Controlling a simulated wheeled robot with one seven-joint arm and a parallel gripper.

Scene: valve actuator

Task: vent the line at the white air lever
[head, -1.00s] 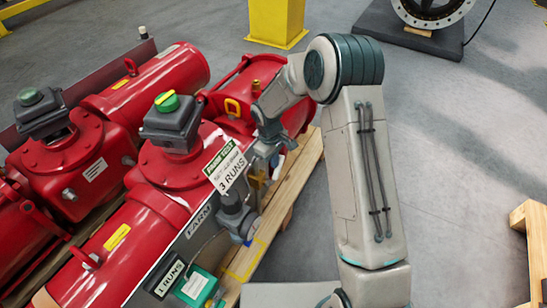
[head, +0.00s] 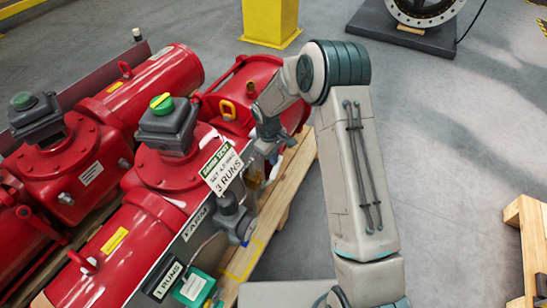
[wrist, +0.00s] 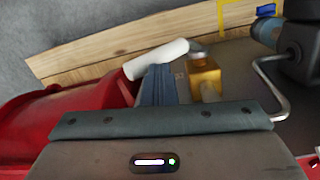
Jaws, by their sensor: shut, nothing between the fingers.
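The white air lever (wrist: 156,59) shows in the wrist view as a pale rounded bar, tilted up to the right. A metal stem at its right end leads toward a brass valve body (wrist: 205,78). My gripper (wrist: 157,72) is shut and empty, its fingertips right at the lever's near side and overlapping its lower edge. I cannot tell whether they touch it.
Red actuators (head: 165,172) lie on a wooden pallet (head: 284,190) at left. A bent metal tube (wrist: 283,94) runs at right.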

